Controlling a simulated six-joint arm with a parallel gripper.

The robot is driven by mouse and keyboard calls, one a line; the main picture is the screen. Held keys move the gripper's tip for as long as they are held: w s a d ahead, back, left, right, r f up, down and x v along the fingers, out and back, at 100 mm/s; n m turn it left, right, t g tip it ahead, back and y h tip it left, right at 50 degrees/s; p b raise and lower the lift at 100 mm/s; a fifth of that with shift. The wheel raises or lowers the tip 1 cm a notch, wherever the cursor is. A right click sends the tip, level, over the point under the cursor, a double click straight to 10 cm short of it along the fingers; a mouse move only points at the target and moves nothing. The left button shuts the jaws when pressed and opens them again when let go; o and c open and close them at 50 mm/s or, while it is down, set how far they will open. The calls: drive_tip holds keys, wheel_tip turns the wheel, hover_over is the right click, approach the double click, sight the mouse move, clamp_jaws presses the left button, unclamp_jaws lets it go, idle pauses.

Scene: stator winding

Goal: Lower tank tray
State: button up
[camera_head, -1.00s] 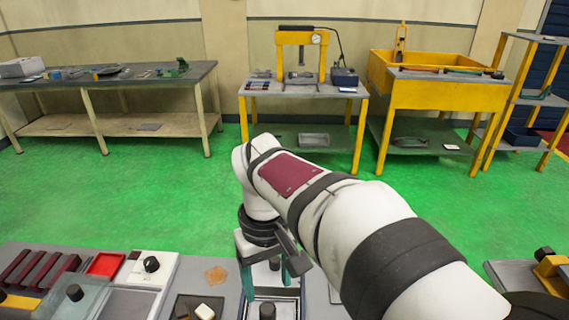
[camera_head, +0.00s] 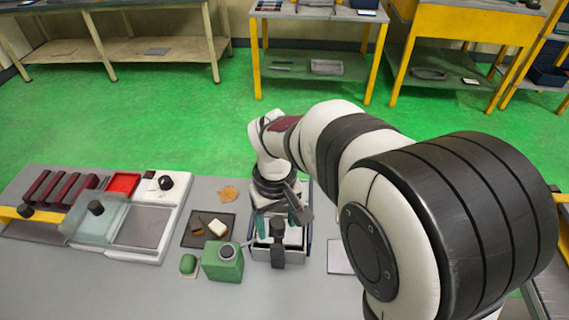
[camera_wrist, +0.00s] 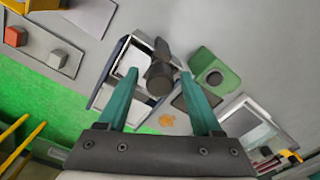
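The tank tray (camera_head: 262,256) is a grey, light-walled box with a black upright handle (camera_head: 278,243) at its front, under my arm on the grey bench. In the wrist view the tray (camera_wrist: 132,58) shows as a white-rimmed box with dark blue sides, and its black handle (camera_wrist: 160,72) stands up toward the camera. My gripper (camera_head: 279,222) has teal fingers. In the wrist view my gripper (camera_wrist: 159,73) is open, with the handle between the finger lines and gaps on both sides. Contact does not show. Part of the tray is hidden by my gripper.
A green container (camera_head: 223,262) stands close left of the tray. A dark mat (camera_head: 193,240) with small blocks, an orange coil (camera_head: 228,193) and a white fixture with a clear cover (camera_head: 95,220) lie farther left. A pale plate (camera_head: 341,257) lies to the right.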

sight(277, 243)
drive_tip(key=c, duration=0.6)
drive_tip(key=shift+a+f, duration=0.1)
drive_tip(key=shift+f, duration=2.35)
drive_tip(key=o, duration=0.7)
drive_tip(key=shift+r, duration=0.15)
drive_tip(key=shift+r, duration=2.9)
